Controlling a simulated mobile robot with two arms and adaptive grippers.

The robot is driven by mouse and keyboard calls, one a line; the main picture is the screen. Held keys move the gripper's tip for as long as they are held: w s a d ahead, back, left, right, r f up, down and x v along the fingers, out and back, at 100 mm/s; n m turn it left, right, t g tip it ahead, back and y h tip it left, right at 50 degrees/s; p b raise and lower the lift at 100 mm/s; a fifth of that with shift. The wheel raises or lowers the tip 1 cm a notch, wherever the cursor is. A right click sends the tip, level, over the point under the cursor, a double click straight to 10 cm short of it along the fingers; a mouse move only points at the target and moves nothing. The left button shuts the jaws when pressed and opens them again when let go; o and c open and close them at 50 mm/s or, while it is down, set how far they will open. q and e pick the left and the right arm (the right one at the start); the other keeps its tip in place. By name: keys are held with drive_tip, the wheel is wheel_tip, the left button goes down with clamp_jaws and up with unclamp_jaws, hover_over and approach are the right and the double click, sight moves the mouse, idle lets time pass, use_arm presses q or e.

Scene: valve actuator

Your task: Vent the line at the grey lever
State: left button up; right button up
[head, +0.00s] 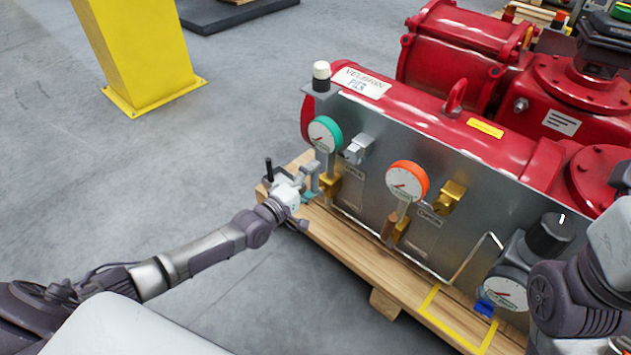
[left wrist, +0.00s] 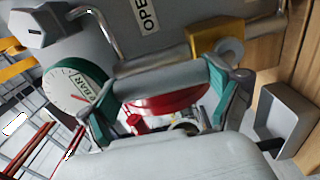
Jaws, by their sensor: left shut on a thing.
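My left gripper (head: 307,184) reaches in from the left to the lower left end of the grey panel (head: 375,143), below the teal-rimmed gauge (head: 325,133). In the left wrist view its teal-padded fingers stand either side of a grey bar (left wrist: 160,84), which looks like the grey lever; they are shut on it. Where the lever joins its valve is largely hidden by the fingers. A red rounded part shows behind the bar. The teal gauge (left wrist: 77,88) is left of the fingers in that view. My right arm shows at the right, its gripper out of view.
An orange-rimmed gauge (head: 407,181) and a brass fitting (head: 449,197) are further right on the panel. A bent metal tube (head: 478,255) sticks out beyond them. The unit rests on a wooden pallet (head: 350,241). A yellow post (head: 140,50) stands behind; the floor at left is clear.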

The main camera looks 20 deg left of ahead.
use_arm(q)
drive_tip(key=shift+a, duration=0.1)
idle(0.3)
drive_tip(key=o, duration=1.4)
drive_tip(key=shift+s, duration=0.15)
drive_tip(key=v, duration=1.1)
drive_tip(key=shift+s+a, duration=0.15)
drive_tip(key=shift+s, duration=0.2)
